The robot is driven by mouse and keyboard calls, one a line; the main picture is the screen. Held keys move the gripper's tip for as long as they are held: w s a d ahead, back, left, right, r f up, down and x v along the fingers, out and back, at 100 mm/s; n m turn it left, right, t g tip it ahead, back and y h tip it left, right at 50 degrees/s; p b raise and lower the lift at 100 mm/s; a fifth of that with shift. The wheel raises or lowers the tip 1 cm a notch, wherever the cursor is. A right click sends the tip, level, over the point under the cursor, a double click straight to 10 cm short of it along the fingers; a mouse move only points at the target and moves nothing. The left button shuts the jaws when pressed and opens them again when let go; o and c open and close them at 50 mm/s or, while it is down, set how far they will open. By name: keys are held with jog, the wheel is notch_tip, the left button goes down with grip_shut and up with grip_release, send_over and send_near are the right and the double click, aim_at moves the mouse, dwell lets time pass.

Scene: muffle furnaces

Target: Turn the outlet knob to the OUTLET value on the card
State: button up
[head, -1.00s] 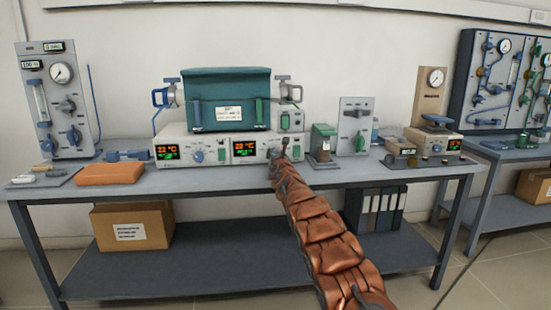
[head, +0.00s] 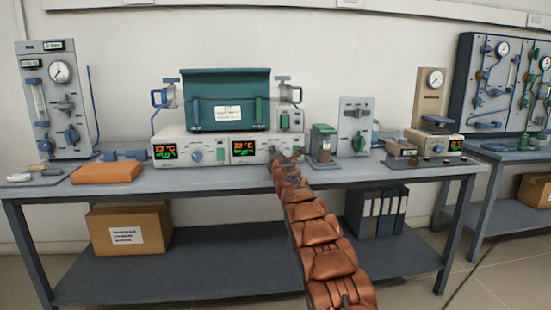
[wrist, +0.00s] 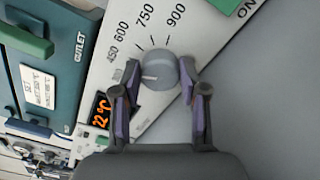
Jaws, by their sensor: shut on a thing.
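The outlet knob (wrist: 158,70) is a grey round dial in the wrist view, with a pale pointer line toward the left. Printed marks 450, 600, 750 and 900 curve around its upper side. My gripper (wrist: 160,82) has its two purple-grey fingers on either side of the knob, shut on it. In the head view my gripper (head: 285,157) is at the right end of the control panel and hides the knob. The display (wrist: 100,111) beside the knob shows 22 °C.
A second knob (head: 197,156) sits between the two displays. A green-topped device (head: 323,140) stands close right of my gripper. An orange block (head: 107,172) lies on the bench at left. The bench front (head: 225,178) is clear.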

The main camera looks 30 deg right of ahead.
jog(key=shift+m, duration=0.6)
jog(key=o, duration=1.1)
jog(key=shift+o, duration=0.2)
jog(key=shift+s+r, duration=0.35)
jog(key=shift+s+a+r, duration=0.15)
jog(key=shift+s, duration=0.2)
